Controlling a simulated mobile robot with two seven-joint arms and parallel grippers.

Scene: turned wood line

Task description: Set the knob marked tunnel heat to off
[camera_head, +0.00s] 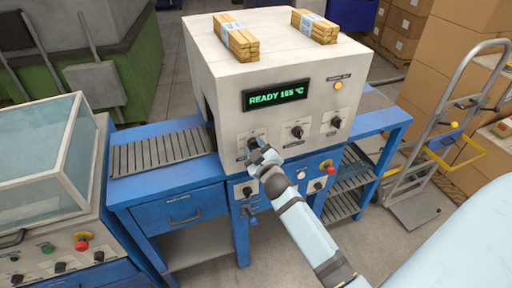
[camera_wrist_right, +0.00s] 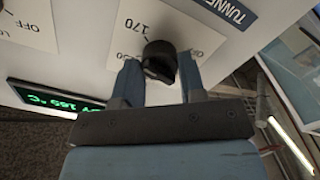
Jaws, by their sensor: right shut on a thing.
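The grey-white tunnel machine (camera_head: 232,112) has a row of three knobs on its front under a green display (camera_head: 275,95) reading READY 165 °C. My right gripper (camera_head: 252,147) is at the leftmost knob and partly hides it. In the right wrist view the gripper's fingers (camera_wrist_right: 157,82) are shut on a black knob (camera_wrist_right: 160,58), one on each side. Its plate shows 170 and OFF, and a blue label beside it begins TUNNE. The knob's pointer direction cannot be told. My left gripper is not in view.
The middle knob (camera_head: 296,131) and right knob (camera_head: 335,121) are close by. Below are a lower knob (camera_head: 247,190) and a red button (camera_head: 331,170). Wood bundles (camera_head: 235,37) lie on top of the machine. A hand truck (camera_head: 440,150) stands at right.

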